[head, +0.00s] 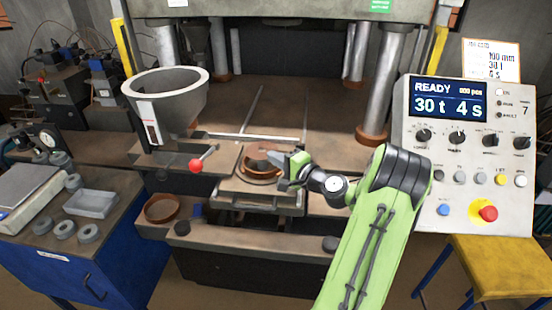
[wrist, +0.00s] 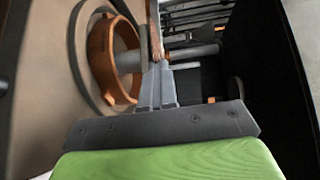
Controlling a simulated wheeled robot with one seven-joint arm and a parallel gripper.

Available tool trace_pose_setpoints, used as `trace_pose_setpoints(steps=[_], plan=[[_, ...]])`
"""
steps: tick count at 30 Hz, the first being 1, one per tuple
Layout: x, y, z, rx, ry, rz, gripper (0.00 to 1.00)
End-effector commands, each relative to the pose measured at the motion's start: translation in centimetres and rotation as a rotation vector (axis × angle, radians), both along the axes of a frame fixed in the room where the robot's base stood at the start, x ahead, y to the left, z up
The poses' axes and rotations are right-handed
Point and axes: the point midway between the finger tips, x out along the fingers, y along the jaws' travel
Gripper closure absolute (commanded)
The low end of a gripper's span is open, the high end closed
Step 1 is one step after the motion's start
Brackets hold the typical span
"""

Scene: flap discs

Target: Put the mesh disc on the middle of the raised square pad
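My gripper (head: 292,167) reaches in from the right over the raised square pad (head: 238,185) on the press bed. In the wrist view its fingers (wrist: 158,66) are close together on a thin brown piece seen edge-on, which looks like the mesh disc (wrist: 155,32). Its mesh face is hidden from this angle. An orange ring (wrist: 100,58) with a grey post (wrist: 129,62) inside lies beyond the fingers, to the left; in the head view the ring (head: 247,168) sits on the pad, partly behind my gripper. I cannot tell whether the disc touches it.
A grey hopper (head: 165,92) and a red-knobbed lever (head: 196,165) stand left of the pad. A brown round dish (head: 162,208) sits on the front left ledge. Press columns (head: 387,80) and the control panel (head: 466,150) are on the right. The bed behind the pad is mostly clear.

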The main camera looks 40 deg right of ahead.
Motion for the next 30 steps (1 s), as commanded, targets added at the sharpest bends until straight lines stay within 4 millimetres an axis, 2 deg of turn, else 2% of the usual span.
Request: trace_pose_setpoints(steps=[20,24,30], plan=[[-0.07,0.01,-0.57,0.004,0.010,0.000,1.00],[-0.09,0.01,-0.62,0.005,0.012,0.000,0.83],[-0.11,0.04,-0.72,0.007,0.014,0.001,0.83]])
